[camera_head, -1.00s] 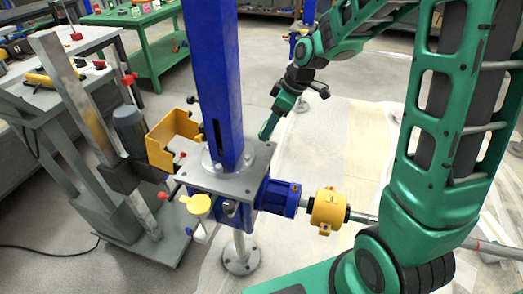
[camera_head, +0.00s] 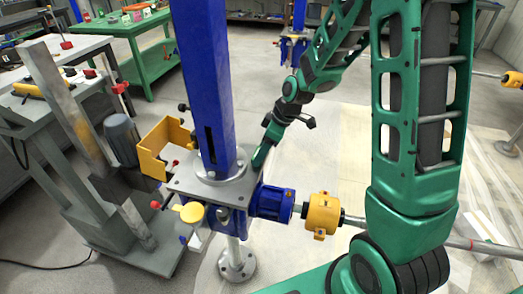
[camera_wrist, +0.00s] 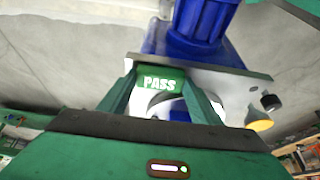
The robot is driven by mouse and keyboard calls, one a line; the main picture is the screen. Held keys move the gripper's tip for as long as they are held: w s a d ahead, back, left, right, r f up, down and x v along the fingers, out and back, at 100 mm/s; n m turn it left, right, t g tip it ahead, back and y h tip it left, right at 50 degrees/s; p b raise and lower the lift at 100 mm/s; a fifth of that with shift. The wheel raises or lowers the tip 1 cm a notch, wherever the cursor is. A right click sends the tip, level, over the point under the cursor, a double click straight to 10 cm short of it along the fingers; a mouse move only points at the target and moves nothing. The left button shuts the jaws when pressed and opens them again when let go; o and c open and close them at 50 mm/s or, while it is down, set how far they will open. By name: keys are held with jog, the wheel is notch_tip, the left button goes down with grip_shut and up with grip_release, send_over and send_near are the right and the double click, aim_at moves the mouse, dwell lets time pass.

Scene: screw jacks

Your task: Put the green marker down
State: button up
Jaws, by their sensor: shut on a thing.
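The green marker (camera_wrist: 161,79), a small green block with the word PASS on it, is between the two fingers of my gripper (camera_wrist: 161,90) in the wrist view. My gripper is shut on it. In the head view my gripper (camera_head: 262,153) points down beside the blue column (camera_head: 205,80) of the screw jack, close to the right edge of its grey top plate (camera_head: 190,178). The marker cannot be made out in the head view. In the wrist view the plate (camera_wrist: 235,82) lies just past the marker; I cannot tell whether they touch.
A blue motor (camera_head: 271,203) and a yellow coupling (camera_head: 323,213) on a shaft extend right of the jack. A yellow open box (camera_head: 155,160) and a yellow disc (camera_head: 192,212) are on its left. A grey machine (camera_head: 125,190) stands further left.

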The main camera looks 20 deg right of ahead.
jog(key=o, duration=1.2)
jog(key=shift+c, duration=0.2)
jog(key=v, duration=1.2)
jog(key=s+d+r+m+g+h, duration=0.1)
jog(key=s+d+m, duration=0.3)
jog(key=s, duration=0.5)
jog(key=s+d+r+m+g+h, duration=0.1)
jog(key=s+d+m, duration=0.4)
jog(key=s, duration=0.5)
jog(key=s+d+r+m+h, duration=0.1)
jog(key=s+d+m, duration=0.3)
jog(key=s+m, duration=0.4)
jog(key=shift+s+d+g, duration=0.35)
jog(key=shift+s+g, duration=0.05)
jog(key=shift+s, duration=0.45)
